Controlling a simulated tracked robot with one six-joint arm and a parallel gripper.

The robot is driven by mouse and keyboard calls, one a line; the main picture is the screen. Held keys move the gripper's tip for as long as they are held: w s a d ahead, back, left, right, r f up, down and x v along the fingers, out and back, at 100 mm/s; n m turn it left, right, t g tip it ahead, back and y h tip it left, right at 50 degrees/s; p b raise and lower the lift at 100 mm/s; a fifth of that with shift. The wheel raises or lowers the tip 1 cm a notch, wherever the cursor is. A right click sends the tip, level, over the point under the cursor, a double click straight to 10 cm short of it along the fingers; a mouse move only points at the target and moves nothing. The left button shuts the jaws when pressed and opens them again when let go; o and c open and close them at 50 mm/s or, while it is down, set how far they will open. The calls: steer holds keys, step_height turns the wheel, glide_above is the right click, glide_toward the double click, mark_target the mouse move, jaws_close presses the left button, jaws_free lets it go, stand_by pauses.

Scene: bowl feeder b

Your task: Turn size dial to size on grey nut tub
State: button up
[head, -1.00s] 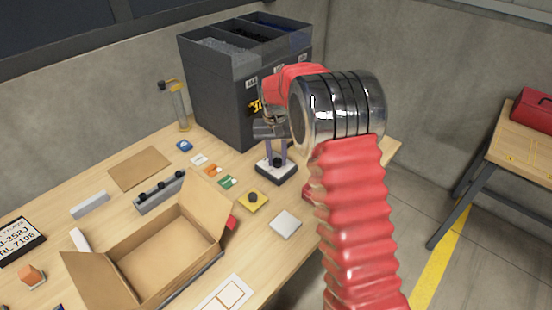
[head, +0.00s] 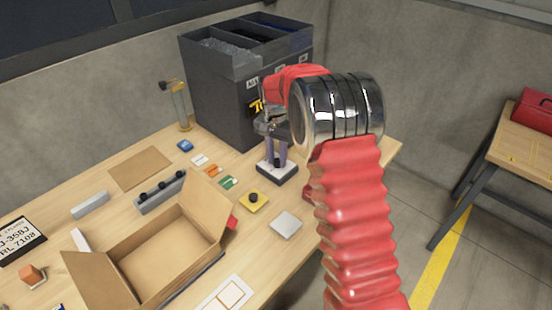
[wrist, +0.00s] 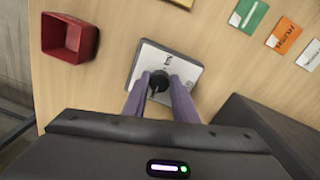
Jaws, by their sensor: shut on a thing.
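The size dial is a black knob (wrist: 158,83) on a pale square plate (wrist: 185,67) with small dark marks too small to read. The plate also shows in the head view (head: 289,173). My gripper (wrist: 158,86) points down with its two purple fingers shut on the knob from both sides. In the head view my gripper (head: 277,158) stands over the plate. The grey nut tub (head: 212,64) is the left compartment of a dark bin and holds grey pieces. Its front label (head: 252,82) is not clearly legible.
A yellow block with a black button (head: 253,201) and a grey pad (head: 285,225) lie in front of the dial. An open carton (head: 165,255) stands at left. Coloured cards (head: 228,182) lie beside the dial. A red tray (wrist: 70,38) is close by.

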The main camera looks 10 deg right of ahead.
mark_target(275, 161)
steer(key=shift+s+f, duration=0.1)
steer(key=o, duration=1)
steer(key=shift+o, duration=0.2)
step_height(275, 161, up, 14)
steer(key=shift+w+a, duration=0.25)
steer(key=shift+w, duration=0.05)
steer(key=shift+f, duration=0.1)
